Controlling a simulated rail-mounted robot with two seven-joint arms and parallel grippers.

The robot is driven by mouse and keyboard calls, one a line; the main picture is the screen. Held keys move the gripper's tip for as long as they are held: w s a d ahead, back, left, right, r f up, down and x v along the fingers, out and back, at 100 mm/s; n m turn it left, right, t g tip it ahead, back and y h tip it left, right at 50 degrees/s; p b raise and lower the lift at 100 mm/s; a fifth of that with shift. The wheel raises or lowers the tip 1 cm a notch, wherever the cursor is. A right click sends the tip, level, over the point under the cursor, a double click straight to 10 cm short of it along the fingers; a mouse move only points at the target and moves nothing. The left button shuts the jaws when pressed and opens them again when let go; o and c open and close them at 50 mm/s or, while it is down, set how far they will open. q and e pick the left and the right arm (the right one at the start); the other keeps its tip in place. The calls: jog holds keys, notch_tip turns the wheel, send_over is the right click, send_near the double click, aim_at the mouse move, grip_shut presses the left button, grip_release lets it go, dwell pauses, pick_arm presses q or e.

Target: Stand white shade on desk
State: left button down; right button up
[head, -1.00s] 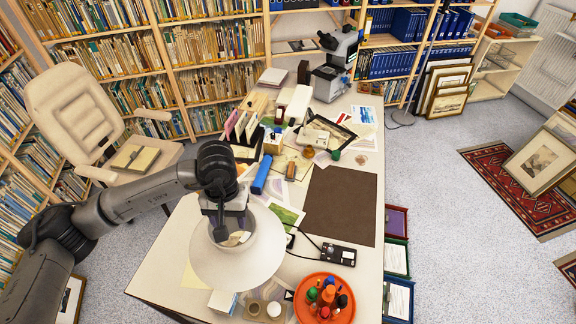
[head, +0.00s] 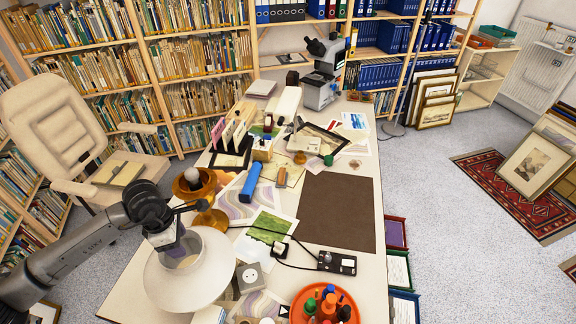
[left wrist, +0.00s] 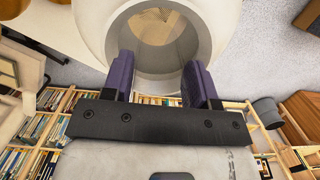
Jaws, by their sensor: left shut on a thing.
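The white shade (head: 192,290) is a wide pale cone with a narrower open collar on top. My left gripper (head: 180,250) is shut on its collar. In the left wrist view, the two dark fingers (left wrist: 162,82) reach the collar of the shade (left wrist: 225,22), and I look into its round opening. The shade is at the near left part of the pale desk (head: 372,285); I cannot tell whether its rim touches the top. A brown lamp base (head: 208,217) with a bare bulb (head: 196,180) stands just behind it. My right gripper is not in view.
An orange tray of bottles (head: 350,312) and a grey socket box (head: 250,275) stand right of the shade. A dark brown mat (head: 338,210) lies flat and bare. A black device with a cable (head: 338,263) lies near it. Papers and a blue roll (head: 251,182) lie behind.

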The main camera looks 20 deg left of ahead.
pick_arm(q)
jog(key=n, duration=0.1)
jog(key=a+n, duration=0.1)
jog(key=n, duration=0.2)
jog(key=shift+w+a+f, duration=0.15)
jog(key=shift+w+f, duration=0.1)
jog(key=shift+f, duration=0.1)
jog(key=n, duration=0.2)
jog(key=a+n, duration=0.1)
jog(key=n, duration=0.1)
jog(key=shift+w+t+y+b, duration=0.25)
jog(key=shift+t+y+b, duration=0.05)
jog(key=shift+y+b, duration=0.1)
jog(key=n, duration=0.5)
jog(key=shift+w+a+y, duration=0.3)
jog(key=shift+a, duration=0.1)
jog(key=n, duration=0.5)
jog(key=shift+w+a+r+y, duration=0.1)
jog(key=shift+w+a+y, duration=0.2)
jog(key=s+a+f+b, duration=0.1)
jog(key=s+a+f, duration=0.3)
jog(key=a+f, duration=0.6)
jog(key=shift+s+a+f, duration=0.3)
jog(key=shift+a+f, duration=0.05)
jog(key=shift+f, duration=0.2)
